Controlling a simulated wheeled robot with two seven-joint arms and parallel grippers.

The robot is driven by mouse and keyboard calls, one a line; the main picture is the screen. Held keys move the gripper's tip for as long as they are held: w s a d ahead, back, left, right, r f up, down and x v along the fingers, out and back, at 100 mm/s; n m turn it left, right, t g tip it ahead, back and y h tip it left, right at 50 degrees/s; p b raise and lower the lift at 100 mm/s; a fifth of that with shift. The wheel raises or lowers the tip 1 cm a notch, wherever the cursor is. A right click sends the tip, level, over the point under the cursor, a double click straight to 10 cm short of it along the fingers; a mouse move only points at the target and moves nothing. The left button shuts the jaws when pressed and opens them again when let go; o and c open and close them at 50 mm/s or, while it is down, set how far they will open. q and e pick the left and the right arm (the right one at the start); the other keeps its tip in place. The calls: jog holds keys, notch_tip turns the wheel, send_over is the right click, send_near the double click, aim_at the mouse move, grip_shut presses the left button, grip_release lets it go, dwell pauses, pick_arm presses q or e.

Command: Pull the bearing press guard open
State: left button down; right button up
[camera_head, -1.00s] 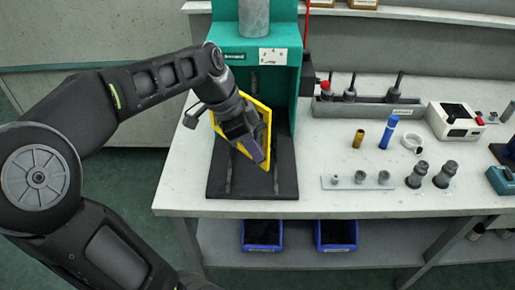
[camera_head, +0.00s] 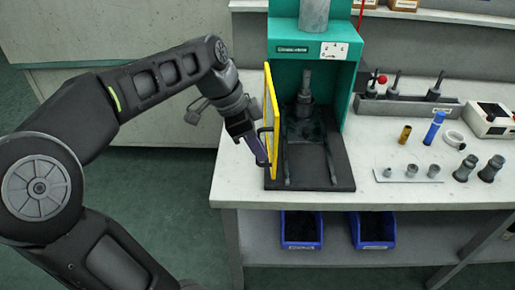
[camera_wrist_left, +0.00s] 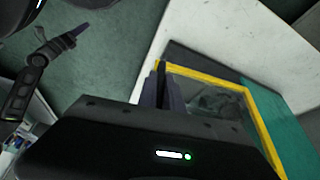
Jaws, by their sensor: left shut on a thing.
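The bearing press (camera_head: 313,60) is a green frame with a grey ram on a dark base plate. Its guard (camera_head: 272,115) is a yellow-framed clear panel, swung out at the press's left side and seen nearly edge-on. My left gripper (camera_head: 262,160) is shut on the guard's dark handle near the panel's lower outer part. In the left wrist view the fingers (camera_wrist_left: 162,88) are at the yellow frame (camera_wrist_left: 205,78), and the handle is mostly hidden. The press interior is visible, with a grey part under the ram.
To the right on the white bench (camera_head: 400,150) are a tool rack (camera_head: 405,106), a brass cylinder (camera_head: 405,134), a blue cylinder (camera_head: 433,129), a plate with grey bushings (camera_head: 408,174) and dark fittings. Blue bins (camera_head: 301,230) sit on the shelf below. Floor left of the bench is free.

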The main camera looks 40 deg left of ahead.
dwell(0.3)
pick_arm(q)
jog(key=c, duration=1.8)
grip_release()
jog(key=shift+v, duration=3.9)
